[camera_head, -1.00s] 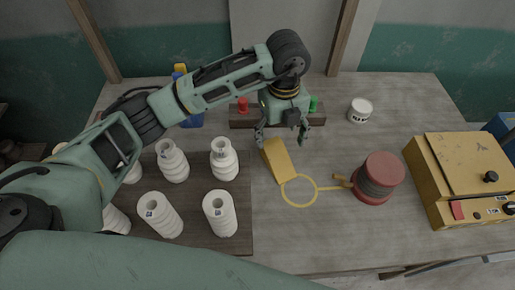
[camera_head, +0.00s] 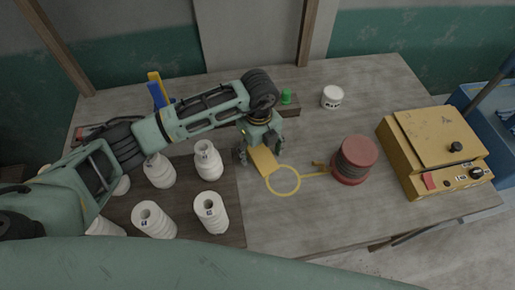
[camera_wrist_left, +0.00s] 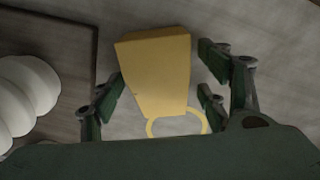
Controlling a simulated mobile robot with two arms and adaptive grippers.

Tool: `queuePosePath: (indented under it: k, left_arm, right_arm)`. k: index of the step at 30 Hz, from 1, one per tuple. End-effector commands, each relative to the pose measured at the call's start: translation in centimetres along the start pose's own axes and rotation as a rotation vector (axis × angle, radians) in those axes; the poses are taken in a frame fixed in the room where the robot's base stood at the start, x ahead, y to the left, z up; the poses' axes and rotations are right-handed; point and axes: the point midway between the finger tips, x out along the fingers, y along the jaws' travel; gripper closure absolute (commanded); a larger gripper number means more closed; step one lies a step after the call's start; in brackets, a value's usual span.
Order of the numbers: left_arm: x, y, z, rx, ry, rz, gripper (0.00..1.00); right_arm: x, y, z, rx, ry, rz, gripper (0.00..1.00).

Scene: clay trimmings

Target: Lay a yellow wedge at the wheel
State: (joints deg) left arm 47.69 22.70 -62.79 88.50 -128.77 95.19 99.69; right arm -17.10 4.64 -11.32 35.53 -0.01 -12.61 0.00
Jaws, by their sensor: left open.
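A yellow wedge (camera_head: 263,161) lies on the grey table, its near end at a yellow ring (camera_head: 283,194) on the tabletop. A red spool-like wheel (camera_head: 355,160) with a dark middle stands to the right of the ring. My left gripper (camera_head: 261,152) is open above the far part of the wedge, its fingers on either side of it. In the left wrist view, the wedge (camera_wrist_left: 158,75) shows between the open fingers (camera_wrist_left: 160,88), with gaps on both sides. Part of the ring (camera_wrist_left: 178,124) shows too. My right gripper is not in view.
Several white ribbed pieces (camera_head: 211,212) stand on a dark board (camera_head: 236,232) to the left. A yellow box (camera_head: 440,140) with knobs stands at the right. A white tub (camera_head: 332,97) and a green knob (camera_head: 286,97) are at the back. The table's front middle is clear.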

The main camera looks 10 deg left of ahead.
Motion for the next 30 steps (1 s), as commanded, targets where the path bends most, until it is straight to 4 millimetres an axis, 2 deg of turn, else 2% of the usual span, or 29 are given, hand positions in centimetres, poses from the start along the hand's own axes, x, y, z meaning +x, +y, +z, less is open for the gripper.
queuePosePath:
  k: [2,5,24,30]
  left_arm:
    - [0.01,0.0,0.0,0.0,0.0,0.0,0.31]
    - [-0.01,0.0,0.0,0.001,0.0,0.0,0.38]
    - [-0.11,-0.04,0.02,0.001,0.0,-0.001,0.94]
    - [-0.16,-0.05,0.02,0.001,0.0,-0.001,0.95]
  right_arm:
    - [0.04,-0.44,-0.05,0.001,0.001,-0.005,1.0]
    - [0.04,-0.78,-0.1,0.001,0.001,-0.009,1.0]
    - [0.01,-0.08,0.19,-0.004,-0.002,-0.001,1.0]
    - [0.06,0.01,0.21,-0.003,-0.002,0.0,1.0]
